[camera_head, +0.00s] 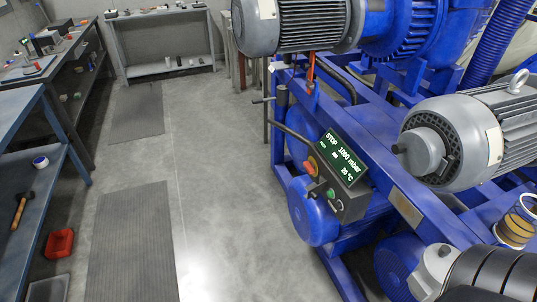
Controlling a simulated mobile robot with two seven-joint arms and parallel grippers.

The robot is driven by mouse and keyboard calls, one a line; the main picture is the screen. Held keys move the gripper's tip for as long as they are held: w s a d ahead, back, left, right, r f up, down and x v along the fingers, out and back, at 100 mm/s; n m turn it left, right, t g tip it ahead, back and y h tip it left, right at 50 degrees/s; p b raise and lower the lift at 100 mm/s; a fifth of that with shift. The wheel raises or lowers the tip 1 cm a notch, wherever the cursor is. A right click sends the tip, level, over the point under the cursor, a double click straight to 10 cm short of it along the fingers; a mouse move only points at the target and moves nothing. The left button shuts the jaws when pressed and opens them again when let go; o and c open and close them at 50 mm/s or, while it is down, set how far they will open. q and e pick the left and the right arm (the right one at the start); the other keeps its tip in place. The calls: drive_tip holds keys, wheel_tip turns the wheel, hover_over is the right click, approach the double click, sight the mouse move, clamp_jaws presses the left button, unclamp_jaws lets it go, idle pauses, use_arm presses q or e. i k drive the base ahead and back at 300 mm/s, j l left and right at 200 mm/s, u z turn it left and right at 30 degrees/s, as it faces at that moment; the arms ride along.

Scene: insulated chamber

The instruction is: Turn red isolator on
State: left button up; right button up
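A control box (345,203) is mounted on the front of the blue machine frame, right of the picture's middle. On its left face is a small red isolator knob (311,166) with some yellow or orange around it. It is too small to tell which way it is turned. A green button (331,193) sits below and right of it. A lit display (342,158) on the box reads STOP, 1000 mbar and 20 °C. Neither of my grippers shows in this view, and nothing is seen touching the knob.
Grey motors (460,135) and blue pipework fill the right side. The floor (215,190) between is clear, with dark mats.

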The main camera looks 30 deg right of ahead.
sight(310, 167)
drive_tip(key=i+j+z, duration=0.15)
drive_tip(key=i, duration=1.25)
drive_tip(key=i+j+z, duration=0.1)
drive_tip(key=i+z, duration=0.35)
drive_tip(key=i+j+z, duration=0.3)
drive_tip(key=i+z, duration=0.2)
drive_tip(key=i+j+z, duration=0.1)
drive_tip(key=z, duration=0.35)
drive_tip(key=i+j+z, duration=0.2)
drive_tip(key=z, duration=0.25)
drive_tip(key=i+j+z, duration=0.25)
drive_tip(key=z, duration=0.25)
drive_tip(key=i+j+z, duration=0.15)
drive_tip(key=j+z, duration=0.15)
drive_tip(key=z, duration=0.15)
drive_tip(key=j+z, duration=0.3)
drive_tip(key=z, duration=0.15)
drive_tip(key=i+j+z, duration=0.15)
drive_tip(key=j+z, duration=0.2)
drive_tip(key=i+j+z, duration=0.1)
drive_tip(key=j+z, duration=0.25)
